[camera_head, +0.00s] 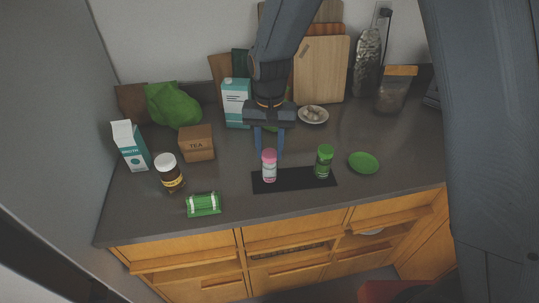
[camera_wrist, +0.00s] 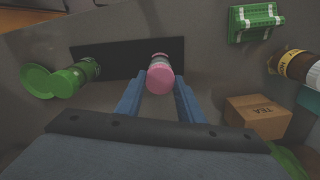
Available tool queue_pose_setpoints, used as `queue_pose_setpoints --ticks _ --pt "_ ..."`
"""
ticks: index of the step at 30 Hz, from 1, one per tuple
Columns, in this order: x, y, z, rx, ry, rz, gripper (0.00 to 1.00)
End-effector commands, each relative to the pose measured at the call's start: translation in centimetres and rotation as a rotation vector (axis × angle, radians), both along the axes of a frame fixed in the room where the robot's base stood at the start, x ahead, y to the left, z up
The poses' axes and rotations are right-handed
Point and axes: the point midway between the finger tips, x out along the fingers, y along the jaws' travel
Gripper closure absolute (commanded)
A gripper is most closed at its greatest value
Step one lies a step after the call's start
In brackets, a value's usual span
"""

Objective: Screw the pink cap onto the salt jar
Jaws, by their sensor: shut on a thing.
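The salt jar (camera_head: 269,174), pale with pink, stands upright on a black mat (camera_head: 300,181). The pink cap (camera_head: 269,154) is at its top; it also shows in the wrist view (camera_wrist: 160,81), hiding most of the jar. I cannot tell how tightly it sits on the jar. My gripper (camera_head: 267,156) reaches down from above with its blue fingers on either side of the cap, shut on it. In the wrist view the gripper (camera_wrist: 159,88) has one finger left and one right of the cap.
A green-capped jar (camera_head: 323,161) stands on the mat to the right, with a green dish (camera_head: 363,162) beyond. A green strapped object (camera_head: 204,204), a brown jar (camera_head: 169,173), a tea box (camera_head: 197,142) and a carton (camera_head: 130,146) stand left. A carton (camera_head: 235,103) and plate (camera_head: 313,115) are behind.

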Motion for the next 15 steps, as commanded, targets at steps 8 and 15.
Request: queue_pose_setpoints --ticks 8,15 --pt "-0.14 -0.07 -0.21 -0.002 0.004 -0.003 0.87" --pt "-0.08 -0.05 -0.12 -0.001 0.002 -0.002 0.44"
